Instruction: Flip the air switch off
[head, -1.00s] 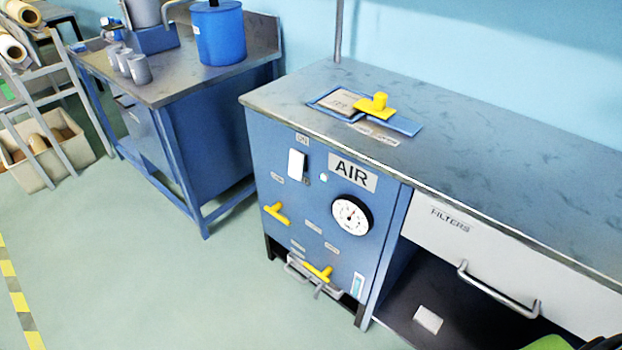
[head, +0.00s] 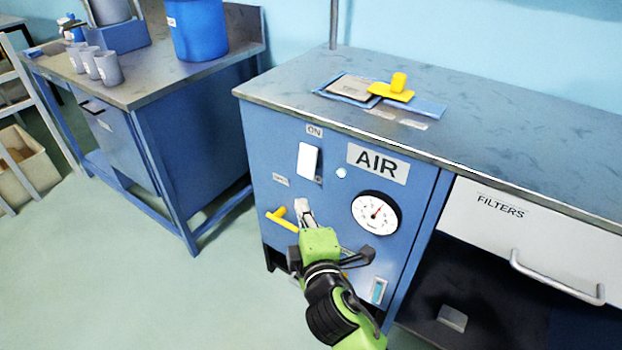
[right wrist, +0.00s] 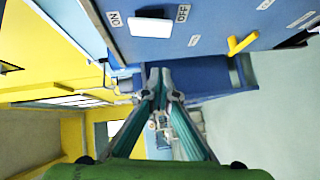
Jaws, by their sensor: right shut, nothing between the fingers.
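The white air switch (head: 308,161) is a rocker plate on the blue front panel (head: 262,150), left of the AIR sign (head: 378,163). An ON label (head: 314,131) sits above it. In the right wrist view the switch (right wrist: 149,27) lies between the ON label (right wrist: 115,18) and the OFF label (right wrist: 183,12). My right gripper (head: 302,207) is shut and empty, below the switch and apart from it. Its closed fingertips also show in the right wrist view (right wrist: 160,76). I cannot tell which way the rocker is tilted. My left gripper is out of view.
A yellow valve handle (head: 283,218) sticks out just left of my right gripper. A round gauge (head: 376,213) is to the right. My right arm partly hides a lower handle. The FILTERS drawer (head: 520,219) is further right. Open floor lies at the left front.

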